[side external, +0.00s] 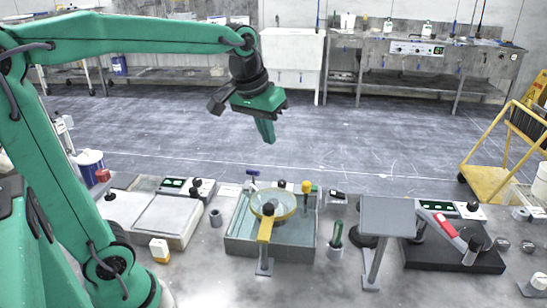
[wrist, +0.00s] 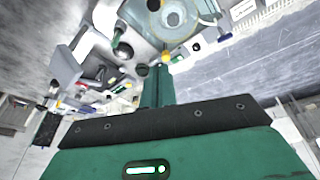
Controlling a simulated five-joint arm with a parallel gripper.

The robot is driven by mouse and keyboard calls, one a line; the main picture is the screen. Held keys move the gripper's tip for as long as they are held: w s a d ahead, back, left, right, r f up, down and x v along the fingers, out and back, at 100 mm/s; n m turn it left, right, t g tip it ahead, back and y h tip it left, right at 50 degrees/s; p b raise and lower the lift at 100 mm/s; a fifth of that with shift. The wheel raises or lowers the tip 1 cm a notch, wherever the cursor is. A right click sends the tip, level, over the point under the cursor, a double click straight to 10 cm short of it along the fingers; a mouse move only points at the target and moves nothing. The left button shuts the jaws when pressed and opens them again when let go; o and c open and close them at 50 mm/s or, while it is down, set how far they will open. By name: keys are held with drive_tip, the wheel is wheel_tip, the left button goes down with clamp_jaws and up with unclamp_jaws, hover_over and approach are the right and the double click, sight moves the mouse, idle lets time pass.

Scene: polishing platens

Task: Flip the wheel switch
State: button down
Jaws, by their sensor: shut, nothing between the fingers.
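My green gripper (side external: 266,132) hangs in the air above and behind the middle of the bench, fingers pointing down, shut and empty. In the wrist view its closed fingers (wrist: 156,88) show below the basin. A round yellow-rimmed wheel or bowl (side external: 285,213) sits in a teal-grey basin (side external: 240,246) at the bench's centre, with a yellow-topped arm (side external: 265,228) in front. Control boxes with green displays stand at the left (side external: 174,184) and right (side external: 437,206); each has a dark knob beside it. I cannot tell which part is the wheel switch. My gripper touches none of these.
A flat pale platen (side external: 165,222) lies left of the basin. A raised grey plate (side external: 388,215) on a post and a black base (side external: 470,256) with a red-and-white lever (side external: 440,224) stand to the right. A yellow cart (side external: 490,182) stands beyond. Air around my gripper is clear.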

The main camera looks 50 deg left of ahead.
drive_tip(key=w+a+f+n+g, duration=0.2)
drive_tip(key=w+a+n, duration=0.1)
drive_tip(key=w, duration=0.9)
drive_tip(key=n+g, duration=0.2)
drive_tip(key=n, duration=0.1)
hover_over(313, 188)
wheel_tip(313, 188, down, 10)
drive_tip(key=shift+r, duration=0.25)
drive_tip(key=shift+f, duration=0.15)
wheel_tip(313, 188, down, 14)
drive_tip(key=shift+w+d+r, duration=0.1)
drive_tip(key=shift+r, duration=0.05)
idle(0.3)
drive_tip(key=shift+f, duration=0.3)
